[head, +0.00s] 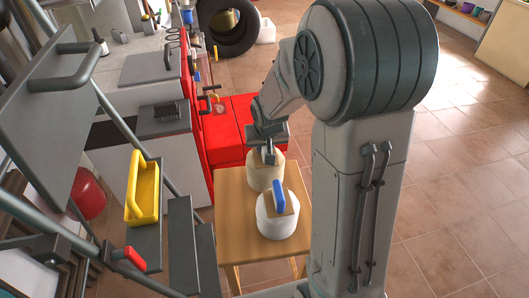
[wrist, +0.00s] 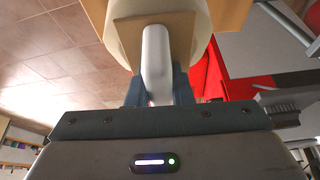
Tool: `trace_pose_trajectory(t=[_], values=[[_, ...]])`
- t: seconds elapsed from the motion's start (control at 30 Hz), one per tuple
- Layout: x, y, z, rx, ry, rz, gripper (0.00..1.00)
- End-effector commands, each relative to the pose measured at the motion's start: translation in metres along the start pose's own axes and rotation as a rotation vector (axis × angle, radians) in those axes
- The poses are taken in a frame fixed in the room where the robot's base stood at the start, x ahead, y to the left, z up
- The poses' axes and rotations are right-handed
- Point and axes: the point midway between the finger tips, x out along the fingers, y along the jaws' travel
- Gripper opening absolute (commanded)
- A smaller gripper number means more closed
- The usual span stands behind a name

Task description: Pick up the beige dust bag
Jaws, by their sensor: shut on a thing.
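The beige dust bag (head: 262,177) stands on a small wooden table (head: 228,220), just behind a second, whiter bag (head: 275,225) with a blue handle. My gripper (head: 269,155) reaches down from above onto the top of the beige bag. In the wrist view my gripper (wrist: 158,85) is shut on the pale handle (wrist: 156,55) of the beige bag, one finger on each side. The tan plate (wrist: 128,32) under the handle and the bag's rounded body (wrist: 205,30) show above the fingers. In the head view my gripper partly hides the bag's top.
A ladder with a yellow tray (head: 143,190) and a red-handled tool (head: 128,257) is close on the left. A tire (head: 230,28) lies far back. The tiled floor on the right is clear.

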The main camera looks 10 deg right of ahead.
Motion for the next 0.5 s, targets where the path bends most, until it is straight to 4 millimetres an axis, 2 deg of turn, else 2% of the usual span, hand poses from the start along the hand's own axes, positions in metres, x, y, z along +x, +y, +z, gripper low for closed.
trace_pose_trajectory(t=[0.1, 0.5], values=[[-0.02, 0.004, -0.011, 0.004, 0.005, 0.001, 0.0], [-0.045, 0.07, -0.065, 0.004, 0.003, 0.002, 0.0]])
